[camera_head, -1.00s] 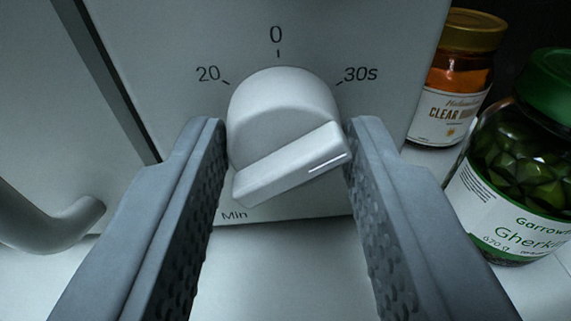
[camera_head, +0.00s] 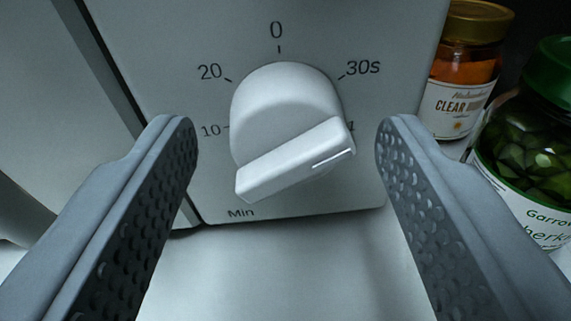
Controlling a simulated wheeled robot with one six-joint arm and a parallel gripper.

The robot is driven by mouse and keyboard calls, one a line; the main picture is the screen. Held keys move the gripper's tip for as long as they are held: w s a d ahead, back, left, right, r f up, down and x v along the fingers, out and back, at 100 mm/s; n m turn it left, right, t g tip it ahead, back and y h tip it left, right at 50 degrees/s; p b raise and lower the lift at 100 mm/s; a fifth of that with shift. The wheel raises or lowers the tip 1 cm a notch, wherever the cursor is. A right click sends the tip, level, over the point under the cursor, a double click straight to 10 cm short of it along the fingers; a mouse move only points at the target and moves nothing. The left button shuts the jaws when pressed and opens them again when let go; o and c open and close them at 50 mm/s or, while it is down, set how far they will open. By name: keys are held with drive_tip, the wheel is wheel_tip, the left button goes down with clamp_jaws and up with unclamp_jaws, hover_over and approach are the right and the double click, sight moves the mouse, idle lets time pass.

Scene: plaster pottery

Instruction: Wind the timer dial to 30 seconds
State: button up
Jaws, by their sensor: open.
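The white timer dial (camera_head: 287,125) sits on the grey front panel (camera_head: 384,40). Its raised grip bar is tilted, with the right end higher, and the white pointer line (camera_head: 333,158) is at that right end. The pointer is below the 30s mark (camera_head: 362,68), close to a partly hidden "1" at the right. The marks 0, 20 and 10 show above and to the left, and "Min" below. My gripper (camera_head: 284,135) is open, with one finger on each side of the dial and a clear gap to both.
A honey-coloured jar (camera_head: 462,75) and a gherkin jar with a green lid (camera_head: 530,140) stand to the right, close to my right finger. The white surface (camera_head: 290,270) below the panel is clear. A pale panel lies at the left.

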drive_tip(key=s+a+r, duration=0.1)
drive_tip(key=s, duration=1.6)
drive_tip(key=shift+s+r, duration=0.15)
drive_tip(key=shift+r, duration=0.25)
drive_tip(key=shift+r, duration=0.1)
drive_tip(key=s+r, duration=0.5)
drive_tip(key=s, duration=0.6)
drive_tip(key=s+r+n, duration=0.1)
drive_tip(key=s+r, duration=0.5)
drive_tip(key=s, duration=0.6)
drive_tip(key=s+d+r, duration=0.1)
drive_tip(key=s+r, duration=0.4)
drive_tip(key=s, duration=0.6)
drive_tip(key=shift+s+r+n+t+y, duration=0.25)
drive_tip(key=shift+r+n+t+y, duration=0.05)
drive_tip(key=shift+y, duration=0.1)
drive_tip(key=shift+d, duration=0.15)
